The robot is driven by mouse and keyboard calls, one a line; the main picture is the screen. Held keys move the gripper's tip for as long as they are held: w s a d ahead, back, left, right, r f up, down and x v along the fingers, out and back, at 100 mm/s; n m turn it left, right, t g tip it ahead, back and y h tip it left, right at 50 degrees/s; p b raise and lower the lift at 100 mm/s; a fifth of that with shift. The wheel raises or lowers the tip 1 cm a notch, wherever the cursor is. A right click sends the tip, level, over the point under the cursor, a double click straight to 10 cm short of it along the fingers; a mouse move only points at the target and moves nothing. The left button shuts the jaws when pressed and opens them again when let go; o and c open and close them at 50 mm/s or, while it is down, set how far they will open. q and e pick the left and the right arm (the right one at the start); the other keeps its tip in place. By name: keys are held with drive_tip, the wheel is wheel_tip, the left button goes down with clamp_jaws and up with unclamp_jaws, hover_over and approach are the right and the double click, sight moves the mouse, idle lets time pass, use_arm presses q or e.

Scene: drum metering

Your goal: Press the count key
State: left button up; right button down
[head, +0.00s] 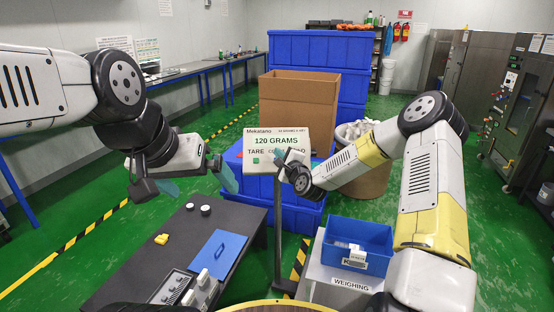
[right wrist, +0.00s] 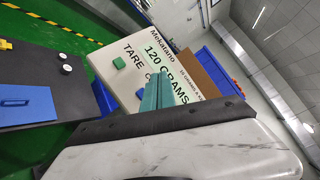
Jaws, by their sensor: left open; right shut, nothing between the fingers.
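The indicator panel (head: 262,141) stands on a post and reads 120 GRAMS, with the words TARE and a partly covered CO… below. A green key (head: 256,161) sits under TARE; the panel also shows tilted in the right wrist view (right wrist: 125,57). My left gripper (head: 197,181) is open and empty, left of the panel above the dark table.
A cardboard box (head: 297,100) and blue crates stand behind the panel.

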drive_tip(key=w+f, duration=0.4)
drive_tip(key=shift+w+f, duration=0.25)
drive_tip(key=shift+f, duration=0.1)
idle(1.9)
drive_tip(key=shift+w+a+f, duration=0.1)
drive_tip(key=shift+w+f, duration=0.15)
drive_tip(key=shift+w, duration=0.05)
drive_tip(key=shift+w+f, duration=0.25)
idle(0.7)
drive_tip(key=shift+r, duration=0.1)
drive_tip(key=shift+s+r, duration=0.45)
drive_tip(key=shift+s, duration=0.1)
drive_tip(key=shift+s+r, duration=1.75)
drive_tip(key=shift+s, duration=0.05)
